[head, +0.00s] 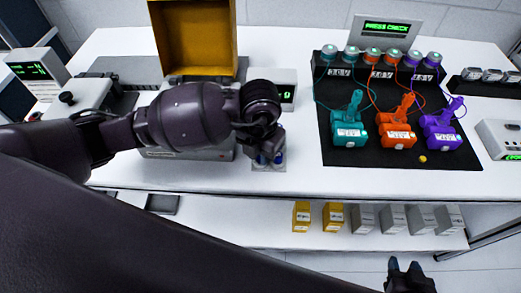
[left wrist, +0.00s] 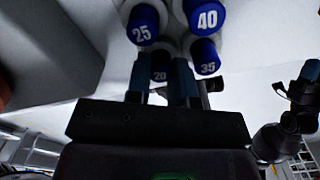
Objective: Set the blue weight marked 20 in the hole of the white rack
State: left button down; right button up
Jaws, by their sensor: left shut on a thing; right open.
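The blue weight marked 20 (left wrist: 160,75) is between the fingers of my left gripper (left wrist: 160,88) in the left wrist view, partly hidden by them. The gripper is shut on it. Blue weights marked 25 (left wrist: 143,24), 40 (left wrist: 206,20) and 35 (left wrist: 205,56) stand close around it. In the head view my left gripper (head: 269,155) is low over a small pale base (head: 268,167), with blue weights (head: 280,158) just showing beside it. Whether this base is the white rack I cannot tell; no empty hole shows. My right gripper (head: 407,275) is open and empty at the bottom right.
A black mat (head: 343,158) with teal, orange and purple servo units and their cables lies to the right. A yellow open box (head: 194,38) stands behind my left arm. A display unit (head: 286,88) is behind the gripper. Yellow and grey boxes (head: 333,216) stand on the lower shelf.

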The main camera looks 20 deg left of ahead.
pick_arm(q)
jog(key=c, duration=1.1)
grip_release()
jog(key=shift+o, duration=0.9)
jog(key=shift+r+p, duration=1.55)
jog(key=shift+r, duration=0.55)
jog(key=shift+r+p, duration=0.6)
jog(key=shift+r, duration=0.35)
jog(key=shift+f, duration=0.1)
